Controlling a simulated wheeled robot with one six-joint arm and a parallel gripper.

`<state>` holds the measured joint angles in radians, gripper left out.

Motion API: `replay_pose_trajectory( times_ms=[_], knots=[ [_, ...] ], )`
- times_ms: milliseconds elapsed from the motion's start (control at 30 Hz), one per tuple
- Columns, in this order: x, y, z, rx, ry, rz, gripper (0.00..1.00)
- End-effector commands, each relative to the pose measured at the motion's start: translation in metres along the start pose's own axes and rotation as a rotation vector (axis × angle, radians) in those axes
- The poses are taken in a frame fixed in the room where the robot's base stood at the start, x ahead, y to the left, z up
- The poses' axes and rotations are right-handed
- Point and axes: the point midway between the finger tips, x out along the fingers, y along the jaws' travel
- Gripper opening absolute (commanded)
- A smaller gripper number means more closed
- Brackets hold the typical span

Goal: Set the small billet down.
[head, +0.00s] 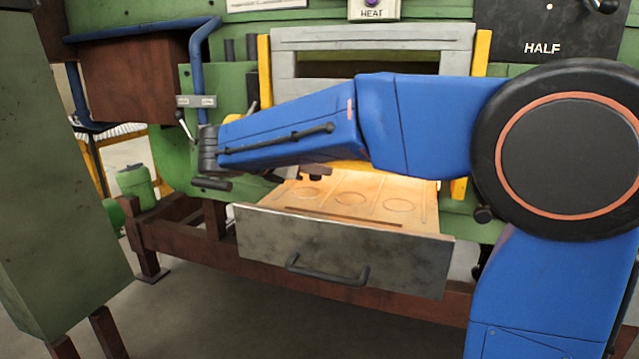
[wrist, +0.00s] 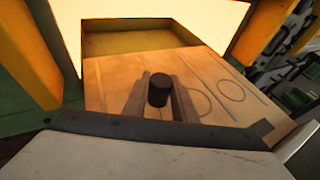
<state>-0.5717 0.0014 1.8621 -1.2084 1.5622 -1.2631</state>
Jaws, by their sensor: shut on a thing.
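The small billet (wrist: 158,90) is a short dark cylinder, upright between the two fingers of my gripper (wrist: 157,100) in the wrist view. My gripper is shut on it over the left part of the pale tray surface of the pulled-out drawer (wrist: 107,75). I cannot tell whether the billet's underside touches the tray, as the fingers hide it. The tray carries outlined circles; two show to the right of the billet (wrist: 231,90). In the head view the open drawer (head: 345,250) shows below my blue arm, which hides most of the gripper; the billet cannot be made out there.
The glowing furnace opening (wrist: 150,28) lies behind the tray, with yellow posts (wrist: 48,50) beside it. The drawer front has a dark handle (head: 328,272). A grey furnace door (head: 370,40) stands above. The right part of the tray looks clear.

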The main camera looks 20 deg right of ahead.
Motion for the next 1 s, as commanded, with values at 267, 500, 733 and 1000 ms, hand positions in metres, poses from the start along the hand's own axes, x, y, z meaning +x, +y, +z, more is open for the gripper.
replay_pose_trajectory(
  times_ms=[267,500,733,1000],
  knots=[
    [0.01,-0.001,-0.028,-0.002,-0.001,-0.001,0.0],
    [0.012,0.0,-0.034,0.002,0.0,0.0,0.0],
    [0.014,0.0,-0.037,0.0,0.0,0.0,0.27],
    [0.013,0.0,-0.037,0.0,0.0,0.0,0.43]
  ],
)
